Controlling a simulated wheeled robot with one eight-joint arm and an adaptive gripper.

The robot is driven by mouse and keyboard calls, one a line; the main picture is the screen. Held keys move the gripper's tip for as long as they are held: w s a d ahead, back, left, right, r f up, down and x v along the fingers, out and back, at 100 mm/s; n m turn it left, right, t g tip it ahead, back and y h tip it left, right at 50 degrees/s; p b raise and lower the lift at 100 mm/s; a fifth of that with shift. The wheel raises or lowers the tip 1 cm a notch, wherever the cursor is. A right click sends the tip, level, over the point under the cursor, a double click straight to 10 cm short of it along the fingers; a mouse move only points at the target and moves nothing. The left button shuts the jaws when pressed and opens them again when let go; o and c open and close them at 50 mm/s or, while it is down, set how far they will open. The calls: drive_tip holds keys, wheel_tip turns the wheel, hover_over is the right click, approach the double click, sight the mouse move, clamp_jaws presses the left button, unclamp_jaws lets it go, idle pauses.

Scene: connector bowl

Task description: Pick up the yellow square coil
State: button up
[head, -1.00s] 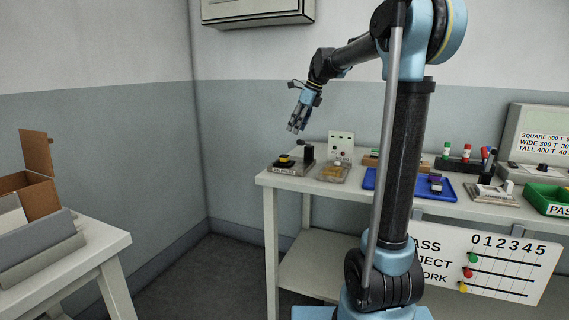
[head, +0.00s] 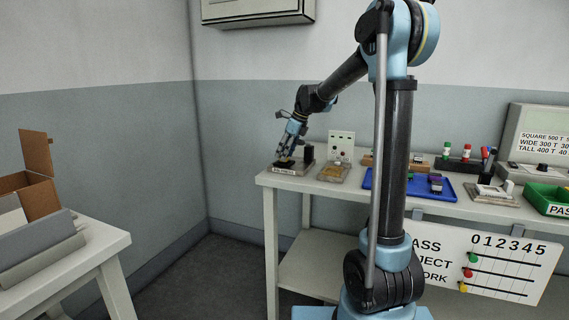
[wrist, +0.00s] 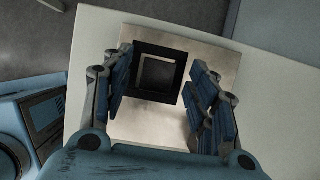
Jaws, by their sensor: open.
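The yellow square coil (head: 284,164) sits on a metal plate fixture (head: 293,170) at the left end of the workbench. In the wrist view its top shows as a black square frame (wrist: 138,70) with a dark middle, and no yellow is visible from above. My gripper (head: 286,153) is right above the coil and partly hides it in the head view. In the wrist view my gripper (wrist: 160,76) is open, with one blue finger on each side of the black square. Gaps show between fingers and coil; I cannot tell the exact height.
A dark upright post (head: 308,153) stands on the fixture just right of my gripper. The bench's left front corner is bare.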

drive_tip(key=shift+a+f, duration=0.2)
drive_tip(key=shift+f, duration=0.35)
drive_tip(key=c, duration=1.2)
drive_tip(key=shift+c, duration=0.2)
drive_tip(key=shift+r, duration=0.1)
